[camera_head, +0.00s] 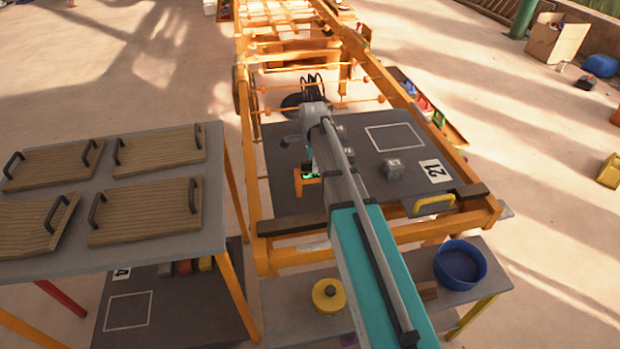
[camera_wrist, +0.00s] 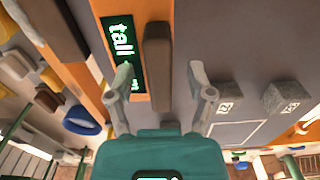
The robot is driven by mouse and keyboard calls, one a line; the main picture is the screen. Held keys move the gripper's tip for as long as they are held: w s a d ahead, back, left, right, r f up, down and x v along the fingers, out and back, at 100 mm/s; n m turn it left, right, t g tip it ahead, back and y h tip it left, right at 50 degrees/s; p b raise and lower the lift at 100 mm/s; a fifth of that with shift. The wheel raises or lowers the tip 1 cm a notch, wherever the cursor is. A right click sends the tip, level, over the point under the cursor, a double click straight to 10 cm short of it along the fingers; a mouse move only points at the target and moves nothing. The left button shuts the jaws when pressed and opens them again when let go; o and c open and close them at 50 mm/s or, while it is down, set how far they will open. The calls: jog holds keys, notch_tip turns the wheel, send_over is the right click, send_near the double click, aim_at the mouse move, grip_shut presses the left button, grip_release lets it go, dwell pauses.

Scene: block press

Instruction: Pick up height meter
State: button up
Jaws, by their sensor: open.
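The height meter (camera_head: 307,178) is a small orange frame with a green display on the dark board, left of my arm and partly hidden by it. In the wrist view the height meter (camera_wrist: 104,62) shows as an orange body with a dark green screen; part of its text reads "tall". A brown bar (camera_wrist: 157,62) lies in front of it, between my fingertips in the picture. My gripper (camera_wrist: 160,72) is open, one finger at each side of the bar. I cannot tell whether the fingers touch it. In the head view my arm mostly hides the gripper.
A grey cube (camera_head: 394,169) and a white outlined square (camera_head: 393,138) are right on the board. Wooden trays (camera_head: 150,213) are left.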

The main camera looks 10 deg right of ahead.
grip_shut()
dwell(0.3)
jog(key=shift+r, duration=0.1)
dwell(0.4)
notch_tip(320, 180, up, 3)
jog(key=p, duration=0.3)
jog(key=s+d+r+p, duration=0.1)
jog(key=s+r+p, duration=0.8)
jog(key=s, duration=0.5)
jog(key=shift+d+r+p, duration=0.25)
jog(key=shift+r+p, duration=0.15)
jog(key=shift+p, duration=0.1)
